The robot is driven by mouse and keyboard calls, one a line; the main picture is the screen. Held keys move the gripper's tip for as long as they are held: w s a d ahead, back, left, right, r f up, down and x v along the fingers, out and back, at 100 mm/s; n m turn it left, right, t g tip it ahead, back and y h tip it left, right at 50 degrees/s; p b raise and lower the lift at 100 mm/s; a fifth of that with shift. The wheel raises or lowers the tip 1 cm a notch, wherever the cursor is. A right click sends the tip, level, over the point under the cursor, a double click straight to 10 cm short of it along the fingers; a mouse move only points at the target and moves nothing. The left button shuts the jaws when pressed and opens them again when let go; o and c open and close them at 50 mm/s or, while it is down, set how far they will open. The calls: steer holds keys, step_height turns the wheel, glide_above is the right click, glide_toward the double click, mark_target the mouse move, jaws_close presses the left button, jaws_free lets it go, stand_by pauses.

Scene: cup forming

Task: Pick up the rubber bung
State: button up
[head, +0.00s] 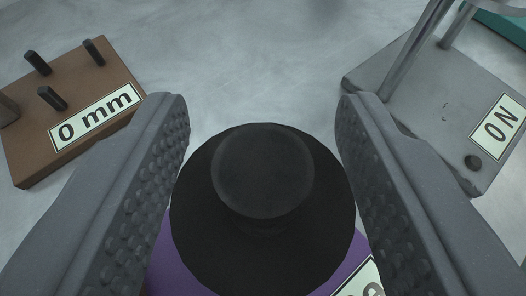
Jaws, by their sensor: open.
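The rubber bung is the black round piece (262,172) in the middle of the head view. It has a smaller raised knob on top of a wider dark disc. My gripper (262,112) is open, with one grey studded finger on each side of the bung. Gaps show between the fingers and the raised part; whether the fingers touch the wide disc lower down I cannot tell. Below the disc is a purple block (335,272) with a partly cut-off white label. The disc hides most of the block.
A brown block (30,160) with dark pegs and a "0 mm" label stands at the left. A teal edge (500,22) shows at the top right. Grey floor between them is clear.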

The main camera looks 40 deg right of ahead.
mark_target(260, 161)
jaws_close()
steer(key=shift+r, duration=0.15)
step_height(260, 161, up, 3)
steer(key=p, duration=0.4)
steer(key=shift+r, duration=0.2)
steer(key=s+a+b, duration=0.3)
steer(key=s+b, duration=0.2)
steer(key=s, duration=0.2)
steer(key=s+a+r+b, duration=0.1)
steer(key=s+a+b, duration=0.2)
steer(key=s+b, duration=0.2)
steer(key=s, duration=0.2)
steer(key=shift+s+a+r, duration=0.15)
steer(key=shift+s, duration=0.25)
